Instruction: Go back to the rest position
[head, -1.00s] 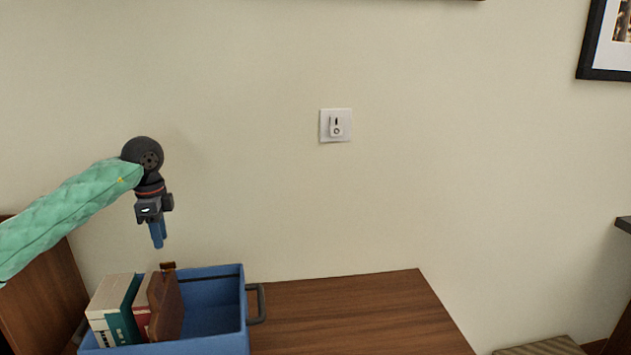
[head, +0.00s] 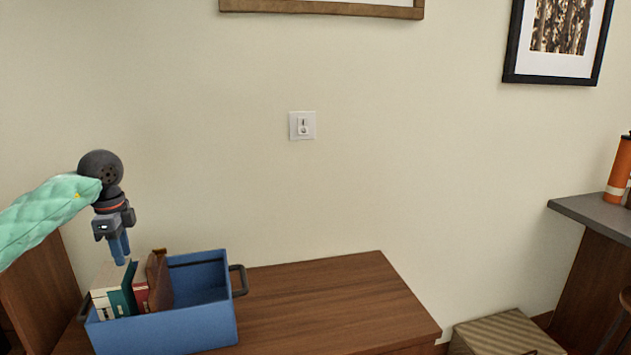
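My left gripper (head: 120,250) hangs fingers-down at the left of the head view, at the end of my green-sleeved arm. It is above the left part of a blue bin (head: 190,328). Its blue fingers overlap in this view, so I cannot tell whether they are parted. No object shows in them. Several books (head: 116,292) and a brown item (head: 159,282) stand in the left part of the bin, below the fingers and apart from them. My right gripper is not in view.
The bin stands on a wooden cabinet top (head: 325,300), which is bare to its right. A striped box (head: 505,335) is on the floor. A grey counter (head: 595,212) with an orange bottle (head: 619,172) is at the right. The wall holds a switch (head: 302,125) and a black-framed picture (head: 553,75).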

